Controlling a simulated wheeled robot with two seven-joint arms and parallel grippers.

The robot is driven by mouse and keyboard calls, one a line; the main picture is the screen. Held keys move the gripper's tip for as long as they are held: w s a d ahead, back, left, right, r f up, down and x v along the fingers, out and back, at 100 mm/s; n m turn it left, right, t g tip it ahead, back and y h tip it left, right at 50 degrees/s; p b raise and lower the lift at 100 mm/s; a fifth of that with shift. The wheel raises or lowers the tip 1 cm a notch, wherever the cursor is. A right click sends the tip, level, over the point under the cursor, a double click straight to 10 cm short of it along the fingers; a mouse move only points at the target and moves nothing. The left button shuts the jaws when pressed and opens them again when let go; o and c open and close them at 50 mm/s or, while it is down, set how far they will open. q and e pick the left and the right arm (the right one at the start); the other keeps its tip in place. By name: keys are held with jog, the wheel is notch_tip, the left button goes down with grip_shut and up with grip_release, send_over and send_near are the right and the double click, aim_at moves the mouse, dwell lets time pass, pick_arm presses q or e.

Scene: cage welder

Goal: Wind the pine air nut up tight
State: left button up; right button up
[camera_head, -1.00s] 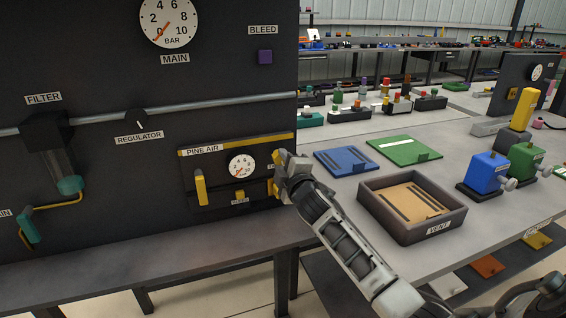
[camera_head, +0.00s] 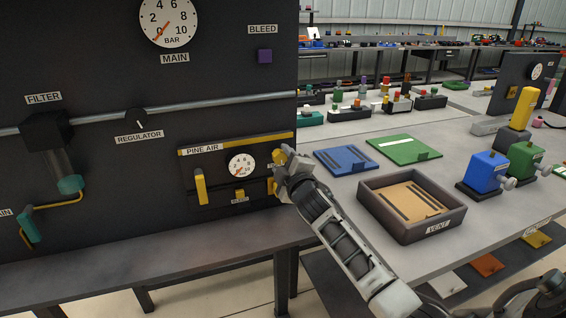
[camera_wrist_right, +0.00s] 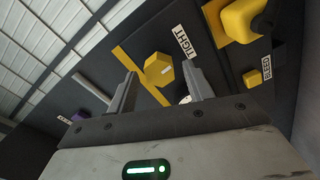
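The pine air panel (camera_head: 222,200) is mounted low on the dark board, with a gauge (camera_head: 241,165) near its middle. My right gripper (camera_head: 284,165) is at the panel's right end. In the right wrist view the yellow six-sided nut (camera_wrist_right: 158,69), with a white mark, shows between my right gripper's fingertips (camera_wrist_right: 160,72). The fingers are apart, with a visible gap on each side of the nut. A TIGHT label (camera_wrist_right: 186,42) is beside the nut. In the head view the gripper partly covers the nut (camera_head: 281,156). My left gripper is not in view.
A yellow handle (camera_head: 200,187) stands on the panel's left; another yellow part (camera_wrist_right: 242,20) is close to the nut. A brown VENT tray (camera_head: 400,235), blue and green blocks (camera_head: 487,170) and flat plates (camera_head: 345,160) are on the bench to the right. The ledge (camera_head: 150,255) below is clear.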

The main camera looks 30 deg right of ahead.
pick_arm(q)
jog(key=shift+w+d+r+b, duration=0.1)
jog(key=shift+b, duration=0.2)
pick_arm(e)
jog(key=v, duration=1.6)
jog(key=shift+d, duration=0.1)
jog(key=s+a+f+m+g+y, duration=0.6)
jog(key=s+a+f, duration=1.1)
jog(key=a+f, duration=0.4)
jog(key=m+y, duration=0.1)
jog(key=m, duration=0.1)
jog(key=shift+m+g+y, duration=0.3)
jog(key=shift+g, duration=0.1)
jog(key=shift+f, duration=0.1)
